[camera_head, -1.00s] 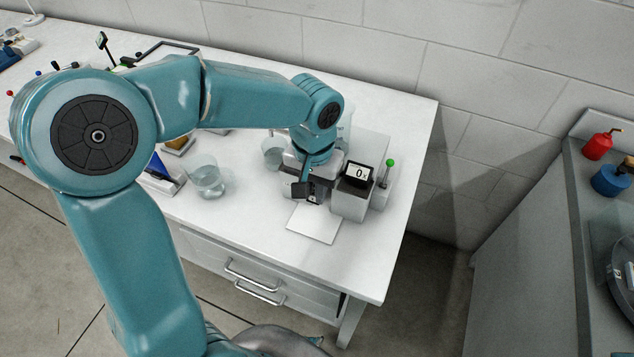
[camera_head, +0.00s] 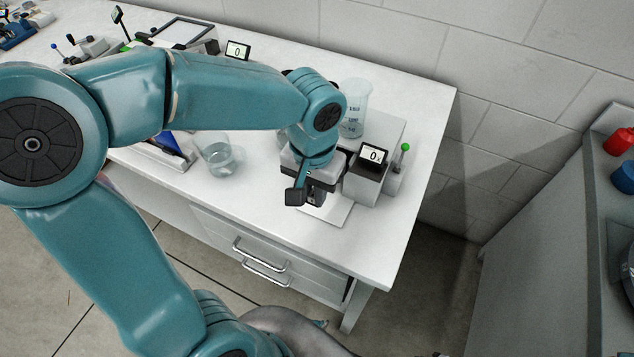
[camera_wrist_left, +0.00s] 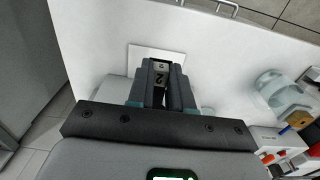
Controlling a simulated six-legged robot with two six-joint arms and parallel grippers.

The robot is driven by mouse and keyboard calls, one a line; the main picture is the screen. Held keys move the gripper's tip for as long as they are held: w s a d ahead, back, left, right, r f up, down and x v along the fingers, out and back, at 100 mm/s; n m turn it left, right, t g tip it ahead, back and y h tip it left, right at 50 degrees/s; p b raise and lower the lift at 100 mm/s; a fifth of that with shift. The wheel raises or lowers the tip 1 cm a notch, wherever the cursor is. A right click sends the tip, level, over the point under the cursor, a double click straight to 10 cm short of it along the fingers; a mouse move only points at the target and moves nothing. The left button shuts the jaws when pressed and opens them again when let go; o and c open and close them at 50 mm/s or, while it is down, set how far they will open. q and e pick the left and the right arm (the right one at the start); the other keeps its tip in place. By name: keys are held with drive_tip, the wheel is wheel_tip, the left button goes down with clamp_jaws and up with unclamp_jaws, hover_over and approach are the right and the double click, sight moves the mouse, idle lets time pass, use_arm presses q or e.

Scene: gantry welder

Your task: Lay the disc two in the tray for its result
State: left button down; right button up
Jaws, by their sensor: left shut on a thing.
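In the left wrist view, disc two (camera_wrist_left: 161,77), a small piece with a dark 2 on a pale face, sits between my left gripper's fingers (camera_wrist_left: 160,88). My left gripper (camera_head: 305,196) is shut on it, over the bench's front part beside a grey box with a 0 display (camera_head: 374,156). The disc itself is hard to make out in the head view. A flat white plate (camera_head: 335,214) lies below and partly behind the gripper; it also shows in the wrist view (camera_wrist_left: 134,56). I cannot tell which thing is the result tray. My right gripper is not in view.
A glass beaker (camera_head: 222,158) stands left of my gripper and a conical flask (camera_head: 354,108) behind it. A green-knobbed post (camera_head: 404,148) rises right of the display box. Another display (camera_head: 238,50) stands farther back. Bare bench lies near the front right edge.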

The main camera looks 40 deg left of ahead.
use_arm(q)
drive_tip(key=shift+s, duration=0.15)
drive_tip(key=shift+r+p, duration=2.75)
drive_tip(key=shift+r, duration=0.55)
drive_tip(key=shift+f, duration=0.1)
